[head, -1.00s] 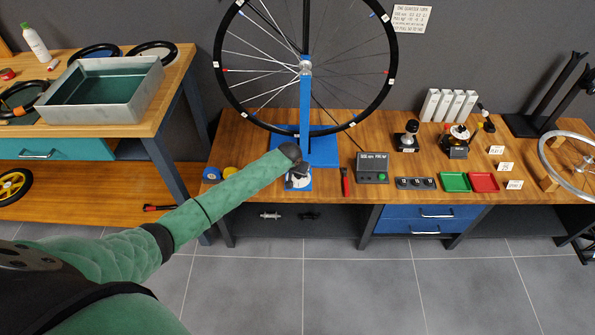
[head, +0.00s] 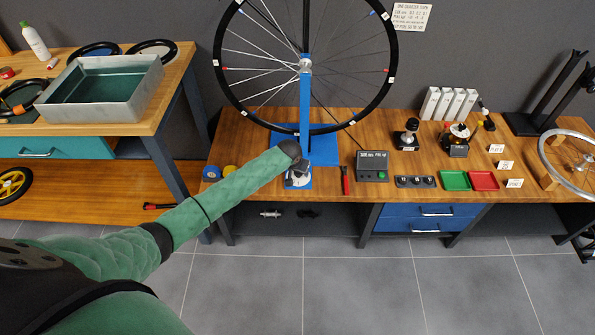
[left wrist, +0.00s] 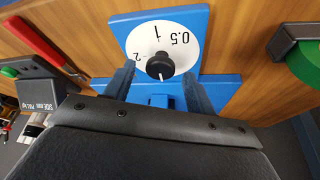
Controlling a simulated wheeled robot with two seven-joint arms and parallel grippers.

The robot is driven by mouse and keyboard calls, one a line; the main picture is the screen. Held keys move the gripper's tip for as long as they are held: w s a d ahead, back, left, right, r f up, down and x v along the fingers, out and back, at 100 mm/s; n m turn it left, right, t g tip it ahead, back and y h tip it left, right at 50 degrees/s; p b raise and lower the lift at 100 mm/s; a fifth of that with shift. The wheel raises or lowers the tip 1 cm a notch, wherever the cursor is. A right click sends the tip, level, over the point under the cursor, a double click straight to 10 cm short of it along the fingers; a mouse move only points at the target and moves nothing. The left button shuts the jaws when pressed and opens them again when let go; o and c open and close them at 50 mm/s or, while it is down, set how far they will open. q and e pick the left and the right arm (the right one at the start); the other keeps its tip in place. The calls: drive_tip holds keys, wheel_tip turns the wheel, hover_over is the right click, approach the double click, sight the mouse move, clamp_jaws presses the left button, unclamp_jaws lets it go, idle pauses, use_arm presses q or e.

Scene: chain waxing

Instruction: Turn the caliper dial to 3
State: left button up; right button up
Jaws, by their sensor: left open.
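The caliper dial is a white disc (left wrist: 185,40) on a blue plate (left wrist: 134,24), with a black knob (left wrist: 160,66) at its middle. The marks 0.5, 1 and 2 show upside down in the left wrist view; I see no 3. A short white line on the knob points down in that picture, toward my gripper. My left gripper (left wrist: 158,90) is open, its two fingers apart on either side just below the knob. In the head view my left gripper (head: 297,176) is over the dial at the foot of the wheel stand, largely covering it. My right gripper is not in view.
A spoked wheel (head: 388,70) hangs in the blue stand (head: 305,103). A red-handled tool (head: 345,181) and a grey box with a display (head: 372,167) are right of the dial. Blue and yellow rolls (head: 229,171) are to its left. Green (head: 455,181) and red trays lie farther right.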

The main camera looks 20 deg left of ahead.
use_arm(q)
drive_tip(key=b+v, duration=0.1)
drive_tip(key=v, duration=0.6)
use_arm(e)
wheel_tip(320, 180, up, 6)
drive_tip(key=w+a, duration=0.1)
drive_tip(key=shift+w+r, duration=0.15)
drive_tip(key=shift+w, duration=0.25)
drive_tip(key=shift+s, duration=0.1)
use_arm(q)
wheel_tip(320, 180, up, 7)
drive_tip(key=w+m+t, duration=0.2)
drive_tip(key=w+m, duration=0.1)
drive_tip(key=m, duration=0.1)
drive_tip(key=s+d+f+n+g, duration=0.1)
drive_tip(key=s+d+f, duration=0.1)
drive_tip(key=s+f, duration=0.7)
drive_tip(key=s+d+f+n+g, duration=0.1)
drive_tip(key=s+f, duration=0.8)
drive_tip(key=s, duration=1.5)
drive_tip(key=s+d+f+n+g, duration=0.1)
drive_tip(key=s+d+f+g, duration=0.2)
drive_tip(key=s+f, duration=0.5)
drive_tip(key=s+d, duration=0.1)
drive_tip(key=s, duration=0.7)
drive_tip(key=shift+s+d+f, duration=0.25)
drive_tip(key=shift+s+f, duration=0.15)
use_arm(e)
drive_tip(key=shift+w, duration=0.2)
